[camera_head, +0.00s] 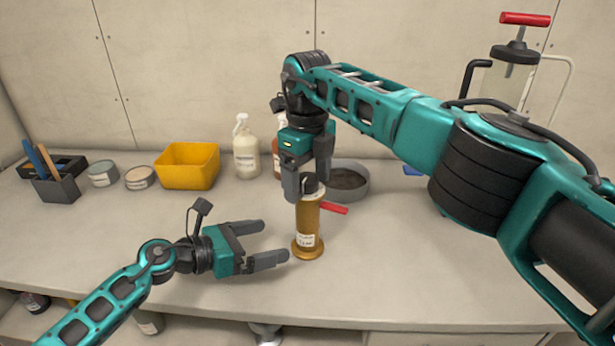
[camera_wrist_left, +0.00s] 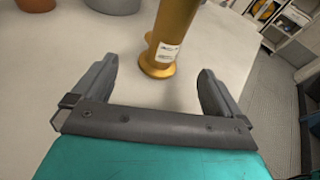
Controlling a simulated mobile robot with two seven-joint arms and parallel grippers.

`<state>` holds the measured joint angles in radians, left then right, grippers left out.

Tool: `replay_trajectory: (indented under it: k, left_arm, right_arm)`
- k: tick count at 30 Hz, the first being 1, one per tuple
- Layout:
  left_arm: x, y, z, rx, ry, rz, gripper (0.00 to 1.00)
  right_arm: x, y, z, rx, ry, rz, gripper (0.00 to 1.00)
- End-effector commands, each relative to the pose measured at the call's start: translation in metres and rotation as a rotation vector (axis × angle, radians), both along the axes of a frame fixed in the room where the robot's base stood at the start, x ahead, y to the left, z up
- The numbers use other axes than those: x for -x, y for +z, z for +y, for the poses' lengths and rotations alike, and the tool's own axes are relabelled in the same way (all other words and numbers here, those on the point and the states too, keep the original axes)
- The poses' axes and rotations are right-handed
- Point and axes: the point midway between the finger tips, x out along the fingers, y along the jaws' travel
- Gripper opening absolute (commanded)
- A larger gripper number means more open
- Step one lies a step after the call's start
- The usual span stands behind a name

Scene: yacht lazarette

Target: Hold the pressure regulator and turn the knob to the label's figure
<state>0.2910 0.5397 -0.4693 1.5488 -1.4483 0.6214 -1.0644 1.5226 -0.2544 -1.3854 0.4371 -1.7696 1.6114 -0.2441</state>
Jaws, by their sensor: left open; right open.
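The pressure regulator (camera_head: 308,226) is a brass cylinder standing upright on a round base on the bench. A white label (camera_head: 306,240) is on its lower body; its figure is too small to read. A dark knob (camera_head: 310,182) is on top, partly hidden by my right gripper. My right gripper (camera_head: 307,190) points down from above with its open fingers around the knob. My left gripper (camera_head: 277,243) is open, to the left of the regulator, fingers pointing toward it. In the left wrist view the brass body (camera_wrist_left: 173,30) stands ahead of the open fingers, apart from them.
A red lever or handle (camera_head: 333,208) is beside the regulator on the right. Behind are a round grey pan (camera_head: 352,190), a white spray bottle (camera_head: 246,148), a yellow bin (camera_head: 188,166), tins (camera_head: 103,174) and a brush holder (camera_head: 57,188). The front of the bench is clear.

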Motion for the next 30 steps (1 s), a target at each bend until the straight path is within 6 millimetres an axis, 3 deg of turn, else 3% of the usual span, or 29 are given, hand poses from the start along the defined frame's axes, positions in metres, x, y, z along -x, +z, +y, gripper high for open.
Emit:
replay_trajectory:
  k: [8,21,30]
  left_arm:
    - [-0.007,-0.007,-0.008,-0.087,-0.051,-0.055,1.00]
    - [-0.041,-0.025,-0.057,-0.084,-0.049,-0.052,1.00]
    - [-0.054,-0.033,-0.076,-0.084,-0.048,-0.052,1.00]
  right_arm:
    - [0.000,0.000,0.000,0.000,0.000,0.000,0.81]
    - [0.000,0.000,0.000,0.000,0.000,0.000,0.81]
    - [0.000,0.000,0.000,0.000,0.000,0.000,0.81]
